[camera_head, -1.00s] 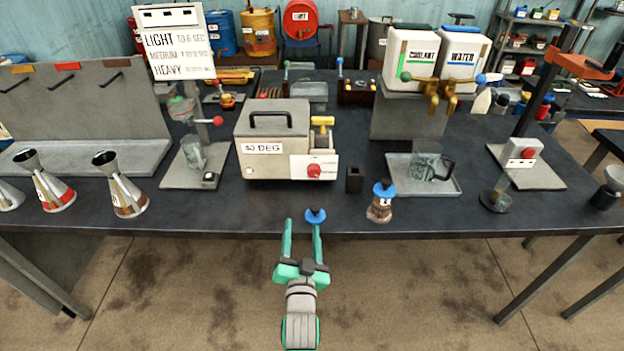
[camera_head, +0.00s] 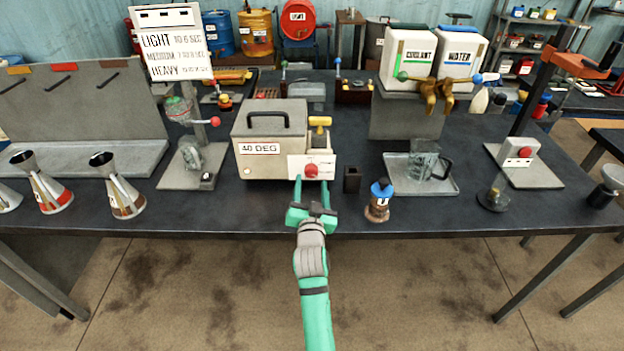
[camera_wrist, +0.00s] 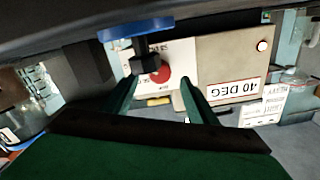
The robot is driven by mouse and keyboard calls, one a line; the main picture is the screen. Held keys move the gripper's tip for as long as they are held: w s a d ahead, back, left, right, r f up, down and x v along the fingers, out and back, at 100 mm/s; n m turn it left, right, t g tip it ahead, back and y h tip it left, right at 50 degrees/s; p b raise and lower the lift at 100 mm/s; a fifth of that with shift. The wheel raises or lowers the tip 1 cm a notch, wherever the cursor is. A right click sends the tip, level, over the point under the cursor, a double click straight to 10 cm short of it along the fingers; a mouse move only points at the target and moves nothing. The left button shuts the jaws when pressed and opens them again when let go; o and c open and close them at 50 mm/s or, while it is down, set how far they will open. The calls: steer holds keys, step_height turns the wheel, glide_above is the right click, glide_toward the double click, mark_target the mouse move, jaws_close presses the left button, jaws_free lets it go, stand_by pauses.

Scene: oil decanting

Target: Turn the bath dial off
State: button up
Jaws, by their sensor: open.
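The bath (camera_head: 262,155) is a beige box with a black top handle and a "40 DEG" label. Its red round dial (camera_head: 311,170) sits on a white front panel at the lower right; the setting is not readable. My gripper (camera_head: 311,182) is open, with its green fingers pointing at the panel, one to each side of the dial. In the upside-down wrist view, the dial (camera_wrist: 160,74) shows between the open fingertips (camera_wrist: 158,86). I cannot tell whether the fingers touch it.
A blue-topped, dark-stemmed object (camera_wrist: 136,28) is close by in the wrist view. A small black holder (camera_head: 352,180) and a blue-capped bottle (camera_head: 380,200) stand right of my gripper. A yellow-topped valve (camera_head: 319,123) rises above the panel.

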mark_target(311, 174)
steer(key=shift+w, duration=1.8)
steer(key=shift+s+a, duration=0.1)
steer(key=shift+a, duration=0.05)
steer(key=shift+c, duration=0.4)
steer(key=shift+d, duration=0.25)
steer(key=c, duration=1)
steer(key=shift+d, duration=0.1)
steer(key=shift+s, duration=0.1)
steer(key=n, duration=1)
steer(key=shift+n, duration=1.6)
steer(key=shift+a+r, duration=0.1)
steer(key=shift+a, duration=0.1)
